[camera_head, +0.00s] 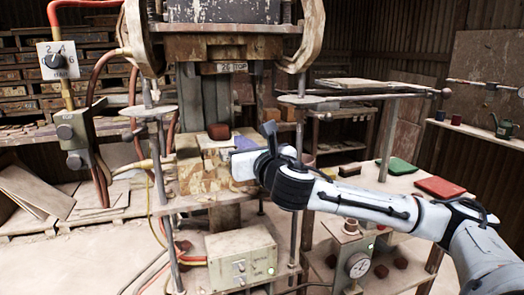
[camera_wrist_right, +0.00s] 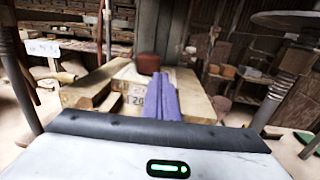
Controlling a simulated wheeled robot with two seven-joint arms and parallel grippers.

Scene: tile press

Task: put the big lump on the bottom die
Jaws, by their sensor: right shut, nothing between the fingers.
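A dark red-brown lump (camera_head: 219,131) rests on top of the bottom die (camera_head: 196,172), a worn tan block low in the press. In the right wrist view the lump (camera_wrist_right: 148,64) sits at the far side of the die (camera_wrist_right: 84,92), just beyond my fingertips. My right gripper (camera_head: 241,143) reaches in from the right at the die's right side. Its purple fingers are shut together with nothing between them, close to the lump and apparently not holding it. In the right wrist view the fingers (camera_wrist_right: 162,95) point toward the lump. My left gripper is not in view.
The upper press block (camera_head: 220,48) hangs above the die, with upright rods on both sides. A control box (camera_head: 240,258) is below. At right a table carries a green mat (camera_head: 397,166) and a red mat (camera_head: 440,187). Several smaller dark lumps (camera_head: 401,262) lie lower down.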

